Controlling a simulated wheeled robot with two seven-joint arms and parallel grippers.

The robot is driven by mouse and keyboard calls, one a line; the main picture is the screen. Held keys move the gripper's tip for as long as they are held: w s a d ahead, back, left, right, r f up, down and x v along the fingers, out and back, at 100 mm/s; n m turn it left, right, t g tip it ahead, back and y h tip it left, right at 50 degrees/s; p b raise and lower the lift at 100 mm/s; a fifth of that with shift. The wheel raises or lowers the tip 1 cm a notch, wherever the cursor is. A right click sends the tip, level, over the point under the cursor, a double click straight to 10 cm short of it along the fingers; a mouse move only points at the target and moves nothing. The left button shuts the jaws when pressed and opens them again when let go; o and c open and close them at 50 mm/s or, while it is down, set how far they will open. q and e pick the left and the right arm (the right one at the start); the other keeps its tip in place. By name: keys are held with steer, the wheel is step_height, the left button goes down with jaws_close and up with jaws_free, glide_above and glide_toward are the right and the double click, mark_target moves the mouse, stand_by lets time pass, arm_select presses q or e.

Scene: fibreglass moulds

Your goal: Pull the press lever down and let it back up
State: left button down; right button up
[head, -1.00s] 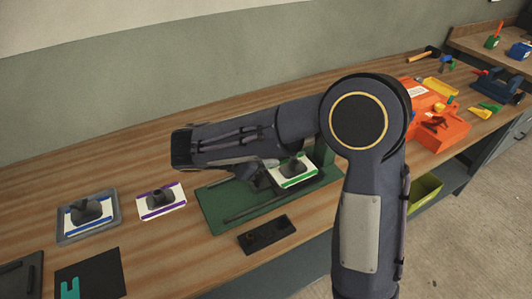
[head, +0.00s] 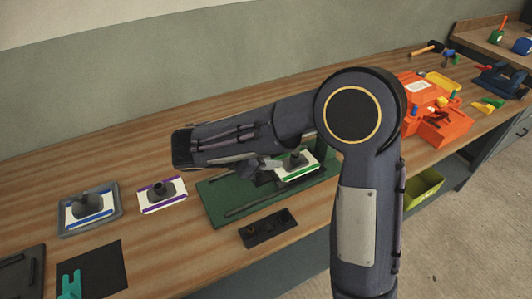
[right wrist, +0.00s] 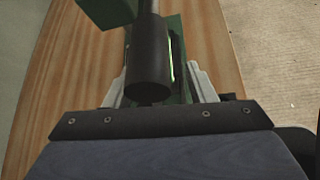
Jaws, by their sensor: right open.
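The green press (head: 225,203) stands on the bench, and my right arm hides its upper part and most of its lever. In the right wrist view the lever's black cylindrical handle (right wrist: 150,65) lies between the fingers of my right gripper (right wrist: 158,85). The fingers are apart, one on each side of the handle; I cannot tell whether either touches it. In the head view my right gripper (head: 262,166) is partly hidden under my wrist, beside a white, green-striped card with a dark moulded piece (head: 297,163). My left gripper is out of view.
A dark tray (head: 268,229) lies before the press. A purple-striped card (head: 162,208) and a blue-striped card in a grey frame (head: 119,210) lie to the left. Orange cases (head: 425,120) stand to the right. The bench behind the arm is clear.

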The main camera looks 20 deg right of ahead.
steer(key=v, duration=0.7)
steer(key=shift+a+r, duration=0.15)
steer(key=shift+a, duration=0.2)
steer(key=shift+s, duration=0.1)
